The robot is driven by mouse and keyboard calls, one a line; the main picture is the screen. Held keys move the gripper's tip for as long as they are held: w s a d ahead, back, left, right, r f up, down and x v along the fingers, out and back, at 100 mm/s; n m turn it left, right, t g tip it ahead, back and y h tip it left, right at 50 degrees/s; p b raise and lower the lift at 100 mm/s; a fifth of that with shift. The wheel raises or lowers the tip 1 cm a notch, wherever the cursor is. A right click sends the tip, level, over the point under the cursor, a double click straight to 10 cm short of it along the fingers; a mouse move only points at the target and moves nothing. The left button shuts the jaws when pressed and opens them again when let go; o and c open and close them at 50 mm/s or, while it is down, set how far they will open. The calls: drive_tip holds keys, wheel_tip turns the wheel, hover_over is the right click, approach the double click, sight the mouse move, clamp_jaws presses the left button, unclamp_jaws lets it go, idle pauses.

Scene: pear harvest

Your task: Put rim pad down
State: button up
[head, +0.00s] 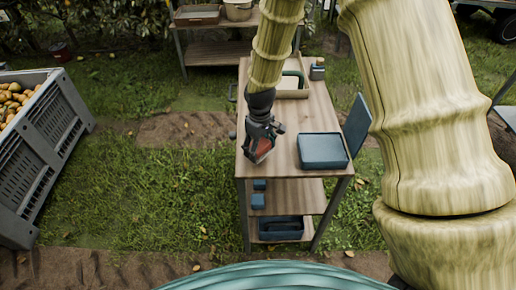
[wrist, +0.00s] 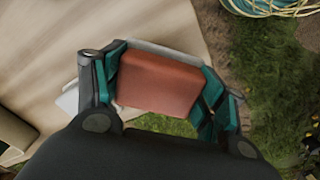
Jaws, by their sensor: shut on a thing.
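The rim pad is a reddish-brown block (wrist: 158,84), held between the two fingers of my gripper (wrist: 160,88) in the wrist view. In the head view my gripper (head: 261,143) is over the left edge of the wooden table (head: 290,118), with the red pad (head: 262,148) showing at its fingertips. My gripper is shut on the pad. In the wrist view the tabletop lies under the left part of the pad and grass shows beyond the edge. I cannot tell whether the pad touches the tabletop.
A blue tray (head: 323,151) lies on the table to the right of my gripper. A wooden tray (head: 291,91) sits farther back. Small blue boxes (head: 258,200) and a dark bin (head: 281,228) are on lower shelves. A grey crate of pears (head: 45,140) stands at the left.

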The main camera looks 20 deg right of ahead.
drive_tip(key=shift+w+a, duration=0.1)
drive_tip(key=shift+w, duration=0.45)
drive_tip(key=shift+f+p, duration=0.9)
drive_tip(key=shift+f, duration=0.9)
drive_tip(key=shift+f, duration=0.2)
drive_tip(key=o, duration=1.3)
drive_tip(key=shift+r, duration=0.1)
drive_tip(key=shift+r+b, duration=1.9)
drive_tip(key=shift+r, duration=4.2)
drive_tip(key=shift+s, duration=0.1)
